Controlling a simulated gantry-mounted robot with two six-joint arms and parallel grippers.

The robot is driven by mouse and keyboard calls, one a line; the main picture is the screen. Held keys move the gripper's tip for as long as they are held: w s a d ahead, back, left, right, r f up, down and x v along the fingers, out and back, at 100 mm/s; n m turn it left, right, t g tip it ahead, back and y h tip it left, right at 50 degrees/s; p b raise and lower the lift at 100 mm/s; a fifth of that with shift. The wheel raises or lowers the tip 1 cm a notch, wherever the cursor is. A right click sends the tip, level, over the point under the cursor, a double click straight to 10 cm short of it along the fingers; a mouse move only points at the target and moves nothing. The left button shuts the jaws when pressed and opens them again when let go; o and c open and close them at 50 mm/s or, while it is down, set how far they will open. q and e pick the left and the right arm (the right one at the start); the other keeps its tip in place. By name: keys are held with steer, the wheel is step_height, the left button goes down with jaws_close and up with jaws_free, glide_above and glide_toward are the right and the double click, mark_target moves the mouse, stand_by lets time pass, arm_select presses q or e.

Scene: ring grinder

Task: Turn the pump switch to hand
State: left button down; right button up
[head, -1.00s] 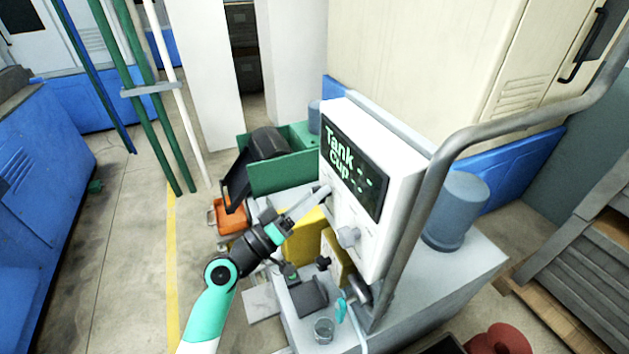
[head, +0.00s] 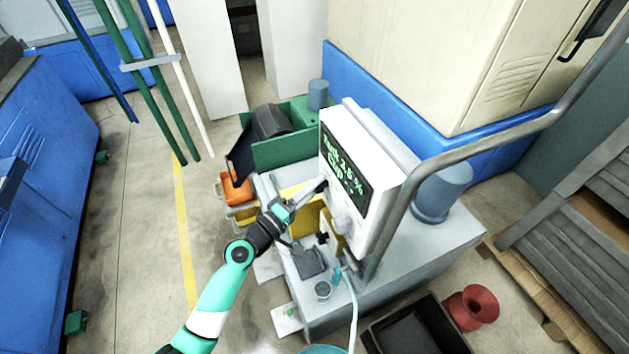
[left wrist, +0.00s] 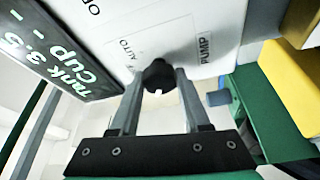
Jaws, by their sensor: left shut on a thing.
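The white control box (head: 378,228) stands at the middle of the head view, its dark display (head: 345,170) showing green text. In the left wrist view the display (left wrist: 45,50) reads "Tank 3.5" and "Cup - -". The black pump switch knob (left wrist: 158,74) sits on the white panel near the labels "AUTO" and "PUMP"; a label starting with "O" is cut off at the top. A white mark shows on the knob. My left gripper (head: 322,184) reaches the panel's left side; in the wrist view its fingers (left wrist: 158,88) are shut on the knob from both sides. My right gripper is out of view.
A grey rail (head: 405,195) curves in front of the box. A round grey-white knob (head: 344,226) sits lower on the panel. A green bin (head: 285,150) lies behind, and a blue-grey canister (head: 440,192) at right.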

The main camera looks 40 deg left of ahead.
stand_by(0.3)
arm_select(q)
steer(key=shift+c, duration=1.9)
jaws_free()
steer(key=s+f+b, duration=0.1)
steer(key=s, duration=1)
steer(key=shift+s, duration=0.3)
steer(key=shift+w+r, duration=0.1)
